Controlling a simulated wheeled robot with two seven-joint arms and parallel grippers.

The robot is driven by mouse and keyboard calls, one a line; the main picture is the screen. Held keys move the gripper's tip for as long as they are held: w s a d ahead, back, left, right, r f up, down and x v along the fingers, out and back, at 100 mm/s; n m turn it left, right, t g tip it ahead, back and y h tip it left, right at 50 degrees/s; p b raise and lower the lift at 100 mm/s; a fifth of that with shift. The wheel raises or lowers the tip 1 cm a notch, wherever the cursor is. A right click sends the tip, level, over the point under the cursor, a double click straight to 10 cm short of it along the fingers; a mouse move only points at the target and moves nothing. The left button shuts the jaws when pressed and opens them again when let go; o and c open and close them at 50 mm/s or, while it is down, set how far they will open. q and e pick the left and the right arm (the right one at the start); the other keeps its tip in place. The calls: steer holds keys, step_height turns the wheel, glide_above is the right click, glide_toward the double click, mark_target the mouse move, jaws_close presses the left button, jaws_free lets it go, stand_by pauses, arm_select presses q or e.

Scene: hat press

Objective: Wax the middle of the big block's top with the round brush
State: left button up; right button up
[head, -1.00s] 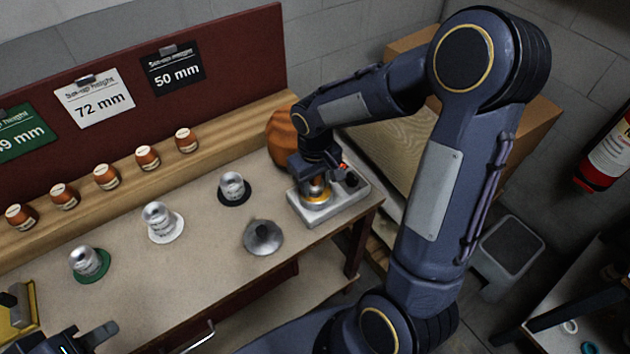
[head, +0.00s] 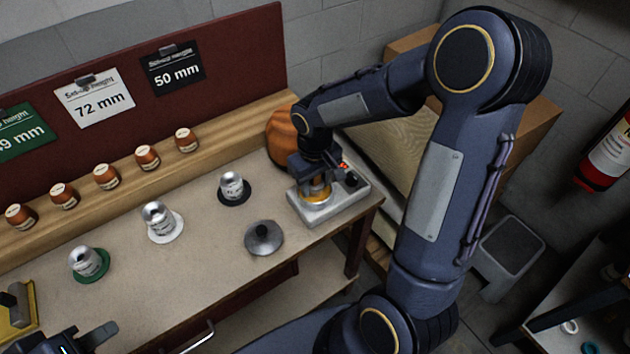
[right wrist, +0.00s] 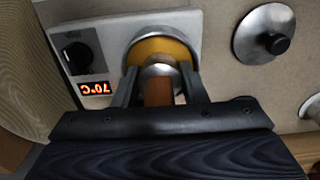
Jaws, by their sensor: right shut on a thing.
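My right gripper (right wrist: 160,92) is shut on the round brush (right wrist: 158,88), which has a wooden handle and a wide silver collar. The brush stands in the round yellow wax pot (right wrist: 168,46), and its lower end is hidden. In the head view the gripper (head: 317,180) is over the pot on the grey heater (head: 320,212). A large, rounded, orange-brown wooden block (head: 281,137) stands behind the heater, partly hidden by my right arm. My left gripper (head: 88,343) is at the bottom left edge, cut off by the frame, so its opening is unclear.
A silver lid (head: 263,238) with a black knob lies left of the heater. Small silver pieces stand on green, white (head: 160,222) and black discs. The heater's display (right wrist: 95,88) reads 70°C. The bench's front middle is clear.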

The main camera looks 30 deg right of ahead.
steer(key=shift+r+p, duration=2.8)
steer(key=shift+r, duration=0.7)
steer(key=shift+s+f, duration=0.1)
